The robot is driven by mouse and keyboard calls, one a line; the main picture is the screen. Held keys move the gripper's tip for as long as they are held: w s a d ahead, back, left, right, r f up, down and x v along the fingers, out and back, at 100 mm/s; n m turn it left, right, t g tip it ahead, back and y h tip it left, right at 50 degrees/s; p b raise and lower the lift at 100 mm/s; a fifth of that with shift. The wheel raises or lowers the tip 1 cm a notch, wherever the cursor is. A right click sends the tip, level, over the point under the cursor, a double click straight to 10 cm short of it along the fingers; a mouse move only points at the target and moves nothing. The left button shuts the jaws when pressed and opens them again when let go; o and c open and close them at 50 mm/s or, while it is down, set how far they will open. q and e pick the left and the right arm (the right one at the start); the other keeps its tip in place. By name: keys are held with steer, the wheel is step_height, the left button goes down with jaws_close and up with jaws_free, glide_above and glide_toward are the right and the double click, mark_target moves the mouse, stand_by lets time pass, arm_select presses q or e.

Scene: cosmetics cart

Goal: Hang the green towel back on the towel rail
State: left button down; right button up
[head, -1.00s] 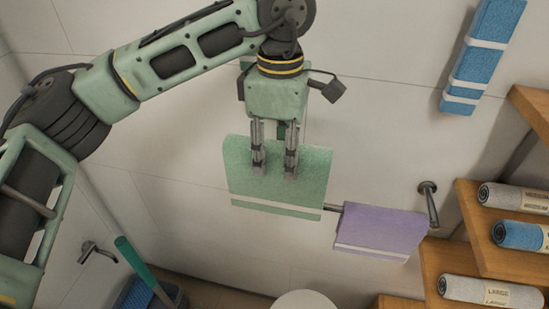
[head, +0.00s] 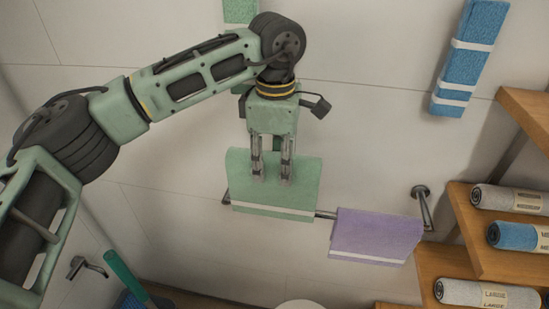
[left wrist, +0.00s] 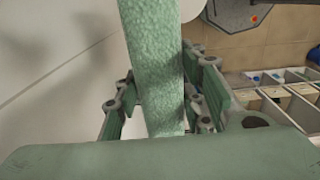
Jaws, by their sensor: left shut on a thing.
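The green towel (head: 302,185) hangs down from my left gripper (head: 271,178) in the head view, with a white stripe near its lower edge. The gripper is shut on its upper part. In the left wrist view the towel (left wrist: 155,60) runs as a narrow band between the fingers (left wrist: 158,110). The towel rail (head: 326,215) shows to the right of the green towel, and its left end shows at the towel's left edge. The towel covers the rail between these parts; I cannot tell whether it is draped over or only in front. My right gripper is not in view.
A purple towel (head: 375,235) hangs on the right part of the rail. A blue towel (head: 467,60) hangs higher on the right. Wooden shelves (head: 470,225) with rolled towels stand at the right. A wall tap (head: 85,267) and a green handle (head: 124,272) are at lower left.

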mark_target(274, 206)
arm_select(q)
step_height(274, 206, down, 6)
steer(key=b, duration=0.3)
steer(key=shift+r, duration=0.2)
steer(key=shift+f+b, duration=3.05)
steer(key=shift+f, duration=0.85)
steer(key=c, duration=1)
jaws_free()
steer(key=shift+c, duration=0.2)
